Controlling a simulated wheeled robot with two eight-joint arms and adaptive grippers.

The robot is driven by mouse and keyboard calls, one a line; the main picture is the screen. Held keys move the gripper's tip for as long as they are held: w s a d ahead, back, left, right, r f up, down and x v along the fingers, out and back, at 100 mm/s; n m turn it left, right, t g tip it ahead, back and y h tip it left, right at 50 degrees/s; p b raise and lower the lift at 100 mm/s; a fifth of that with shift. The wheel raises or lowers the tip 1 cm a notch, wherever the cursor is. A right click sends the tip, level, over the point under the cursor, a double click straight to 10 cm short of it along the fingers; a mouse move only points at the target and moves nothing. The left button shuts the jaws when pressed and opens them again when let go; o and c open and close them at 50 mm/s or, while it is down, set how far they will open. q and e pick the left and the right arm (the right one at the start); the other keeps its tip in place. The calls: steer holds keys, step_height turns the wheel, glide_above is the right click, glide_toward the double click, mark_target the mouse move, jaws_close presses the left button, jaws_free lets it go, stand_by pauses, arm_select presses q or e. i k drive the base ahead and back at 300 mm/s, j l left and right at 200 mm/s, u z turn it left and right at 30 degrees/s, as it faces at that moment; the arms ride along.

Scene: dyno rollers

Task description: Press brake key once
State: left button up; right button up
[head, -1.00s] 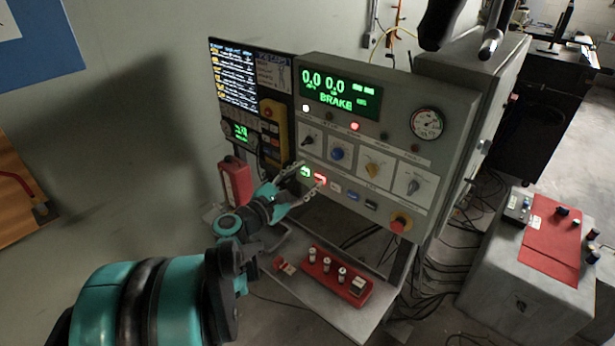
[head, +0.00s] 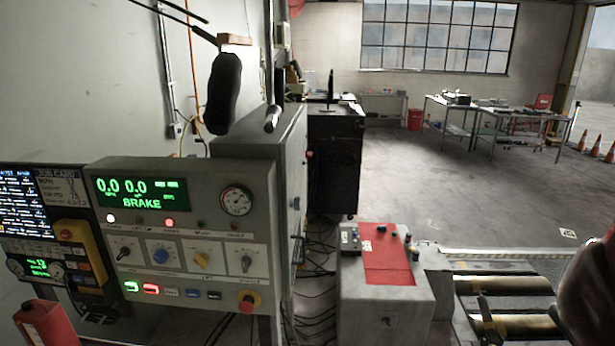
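The grey control console (head: 262,215) stands at the left in the head view. Its green display (head: 142,194) reads 0.0, 0.0 and BRAKE. Along the panel's lower part is a row of small keys: a lit green key (head: 131,287), a lit red key (head: 151,288), a pale key (head: 171,292), a blue key (head: 192,294) and a dark key (head: 213,295). Their labels are too small to read, so I cannot tell which is the brake key. Neither of my grippers is in view.
A red emergency button (head: 247,301) is right of the keys. A red container (head: 46,325) stands lower left. A grey cabinet with a red mat (head: 388,262) stands right of the console, with cables between. Yellowish rollers (head: 505,285) lie at the right. Open floor lies beyond.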

mark_target(149, 288)
steer(key=u, duration=1.3)
